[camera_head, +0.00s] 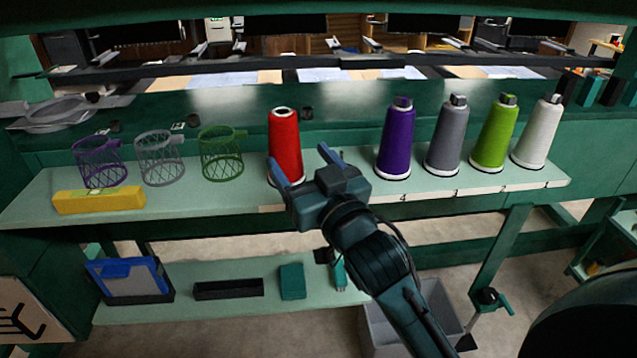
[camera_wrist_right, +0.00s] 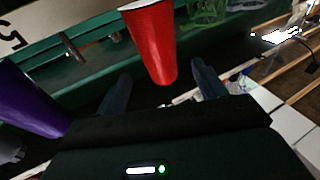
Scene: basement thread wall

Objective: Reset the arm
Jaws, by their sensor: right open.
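My right gripper (camera_head: 300,163) is in front of the upper shelf, just in front and to the right of a red thread cone (camera_head: 284,140). Its two blue fingers are spread apart with nothing held between them. In the right wrist view, the red cone (camera_wrist_right: 154,42) shows beyond and between the open fingertips (camera_wrist_right: 161,86). The cone stands upright on the shelf; its lower right part is near the gripper, and I cannot tell whether they touch. My left gripper is not in view.
The pale green shelf (camera_head: 240,190) also holds purple (camera_head: 396,140), grey (camera_head: 447,138), green (camera_head: 494,135) and white (camera_head: 537,135) cones at right. Wire baskets (camera_head: 160,160) and a yellow block (camera_head: 98,199) stand at left. A lower shelf (camera_head: 210,312) holds trays.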

